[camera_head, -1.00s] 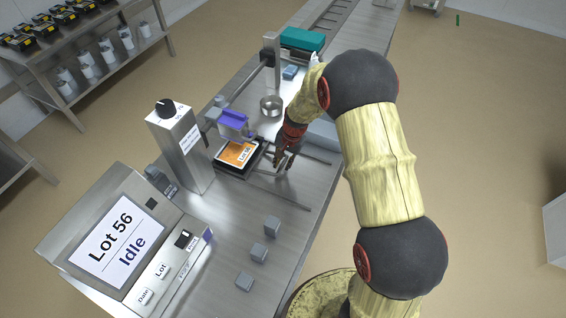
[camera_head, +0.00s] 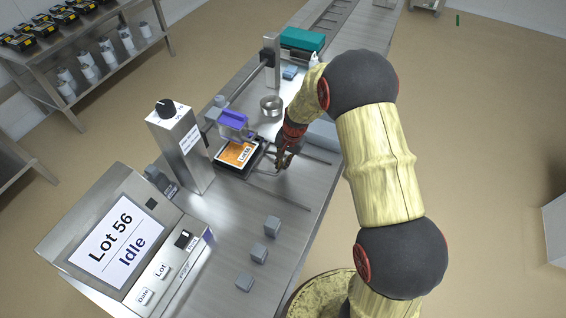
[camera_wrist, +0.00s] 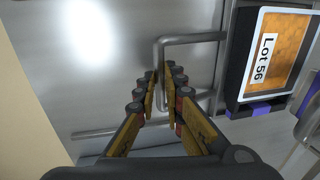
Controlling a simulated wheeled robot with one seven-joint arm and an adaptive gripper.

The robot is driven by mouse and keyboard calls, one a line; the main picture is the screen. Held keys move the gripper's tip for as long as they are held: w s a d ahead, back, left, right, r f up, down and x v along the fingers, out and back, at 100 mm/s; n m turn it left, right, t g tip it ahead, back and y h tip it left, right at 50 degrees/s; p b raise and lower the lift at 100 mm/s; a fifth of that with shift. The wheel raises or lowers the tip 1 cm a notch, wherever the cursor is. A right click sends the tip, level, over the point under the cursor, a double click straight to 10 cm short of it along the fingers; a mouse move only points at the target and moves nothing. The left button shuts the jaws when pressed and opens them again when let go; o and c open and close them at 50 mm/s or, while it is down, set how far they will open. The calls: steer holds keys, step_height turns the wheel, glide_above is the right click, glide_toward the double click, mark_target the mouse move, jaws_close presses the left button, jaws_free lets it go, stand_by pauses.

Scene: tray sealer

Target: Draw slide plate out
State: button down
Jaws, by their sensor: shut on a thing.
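The slide plate (camera_head: 238,176) lies under the sealing head on the bench and carries a dark tray (camera_head: 219,161) with an orange "Lot 56" film. In the wrist view the tray (camera_wrist: 236,90) is at the right. A bent grey bar handle (camera_wrist: 195,38) runs from the plate side to between my fingers. My gripper (camera_head: 282,165) is at the plate's right side in the head view. In the wrist view my gripper (camera_wrist: 163,72) is shut on the handle, with a finger on each side; the fingers partly hide the bar.
Two guide rails (camera_head: 280,193) extend right from the plate across the bench. A sealing head with a purple part (camera_head: 233,121) stands over the tray's back edge. The control panel (camera_head: 112,238) reads "Lot 56 Idle".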

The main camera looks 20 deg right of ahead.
steer(key=s+d, duration=1.6)
steer(key=d, duration=0.2)
steer(key=shift+s+d, duration=0.15)
steer(key=shift+s, duration=0.05)
steer(key=c, duration=2)
jaws_free()
steer(key=shift+o, duration=0.6)
step_height(320, 180, up, 12)
steer(key=s+d, duration=0.1)
steer(key=shift+s+d, duration=0.2)
steer(key=shift+d, duration=0.15)
steer(key=shift+f, duration=0.1)
